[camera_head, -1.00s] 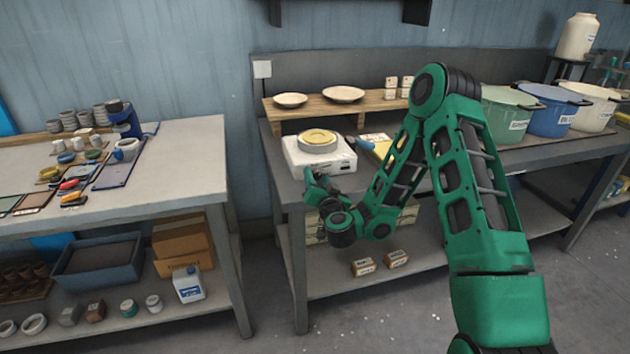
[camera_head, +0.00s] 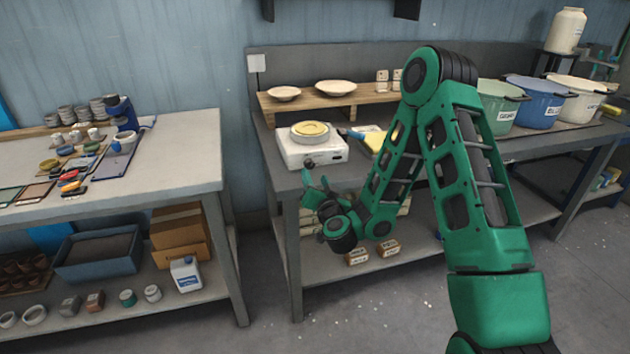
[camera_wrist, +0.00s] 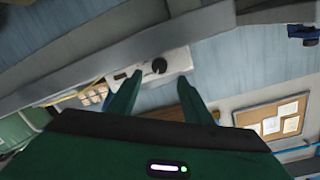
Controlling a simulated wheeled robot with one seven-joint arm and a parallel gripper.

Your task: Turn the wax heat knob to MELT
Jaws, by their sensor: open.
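The wax heater is a white box (camera_head: 311,152) with a round yellow-topped pan (camera_head: 309,130), on the near left corner of the grey workbench. Its dark knob (camera_head: 309,163) is on the front face. In the wrist view the knob (camera_wrist: 159,66) is a black disc on the white front panel (camera_wrist: 178,62), appearing between my fingertips. The knob's setting and any MELT mark are too small to read. My gripper (camera_head: 316,178) is open and empty, in front of and slightly below the heater, apart from the knob. It also shows in the wrist view (camera_wrist: 160,77).
A wooden riser (camera_head: 318,103) with two shallow bowls stands behind the heater. Several large pots, including a blue one (camera_head: 537,103), stand right of my arm. Another table (camera_head: 160,170) with small tools is at the left. The bench edge (camera_head: 290,190) is close to my gripper.

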